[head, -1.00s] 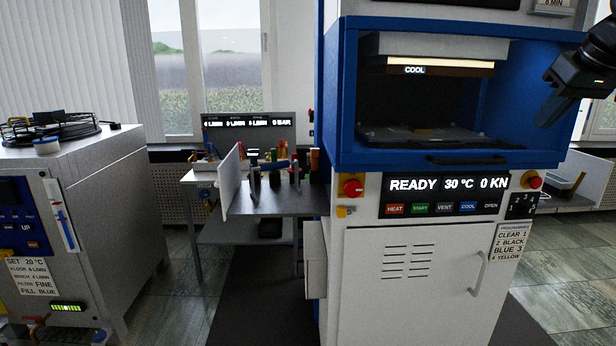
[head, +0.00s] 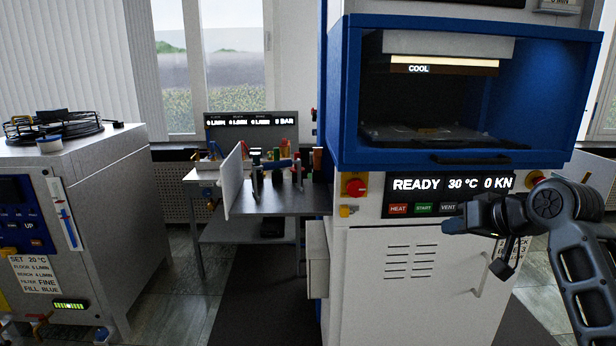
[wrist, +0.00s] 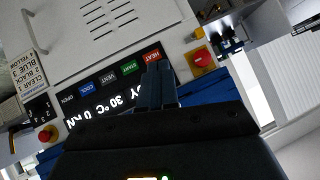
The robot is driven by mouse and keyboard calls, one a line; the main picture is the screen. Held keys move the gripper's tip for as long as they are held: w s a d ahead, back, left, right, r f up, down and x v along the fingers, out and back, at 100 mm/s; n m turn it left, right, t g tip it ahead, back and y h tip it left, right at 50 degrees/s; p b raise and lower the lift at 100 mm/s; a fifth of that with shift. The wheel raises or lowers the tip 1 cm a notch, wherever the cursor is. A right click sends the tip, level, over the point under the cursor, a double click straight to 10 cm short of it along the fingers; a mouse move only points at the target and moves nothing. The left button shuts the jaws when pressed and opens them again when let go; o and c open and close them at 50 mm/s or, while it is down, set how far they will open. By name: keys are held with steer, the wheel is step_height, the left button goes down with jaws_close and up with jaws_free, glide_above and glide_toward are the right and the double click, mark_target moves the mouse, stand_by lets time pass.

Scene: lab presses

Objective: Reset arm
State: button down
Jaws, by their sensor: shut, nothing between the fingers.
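My gripper (head: 448,226) is in front of the right part of the press's control panel (head: 402,193) in the head view, pointing left, with its fingers closed and empty. My arm comes up from the lower right. In the wrist view the two fingers (wrist: 158,86) lie together, overlapping the panel near the red HEAT button (wrist: 153,56). I cannot tell whether they touch it. The display reads READY, 30 °C, 0 KN. In the head view my gripper hides the COOL and OPEN buttons.
The blue press chamber (head: 345,90) stands open above the panel, with a flat plate (head: 425,133) inside. A red knob (head: 355,187) sits left of the panel. A side shelf (head: 285,203) holds several tools. A grey cabinet (head: 95,170) stands far left, with floor between.

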steer(key=s+a+f+m+t, duration=0.2)
steer(key=s+a+f, duration=0.65)
steer(key=f, duration=0.45)
steer(key=s+a+f+m+t+h, duration=0.1)
steer(key=s+f, duration=0.3)
steer(key=s, duration=0.5)
steer(key=s+a+f+h, duration=0.1)
steer(key=s+a+f, duration=0.15)
steer(key=s, duration=0.65)
steer(key=s+d+h, duration=0.2)
steer(key=s, duration=1.4)
steer(key=s+d+r+n+t, duration=0.1)
steer(key=s+d+r+n, duration=0.1)
steer(key=s+r, duration=0.7)
steer(key=s+n, duration=0.1)
steer(key=s, duration=0.3)
steer(key=shift+s+d+t, duration=0.2)
steer(key=shift+s+t, duration=0.1)
steer(key=shift+s, duration=0.05)
steer(key=shift+r, duration=0.1)
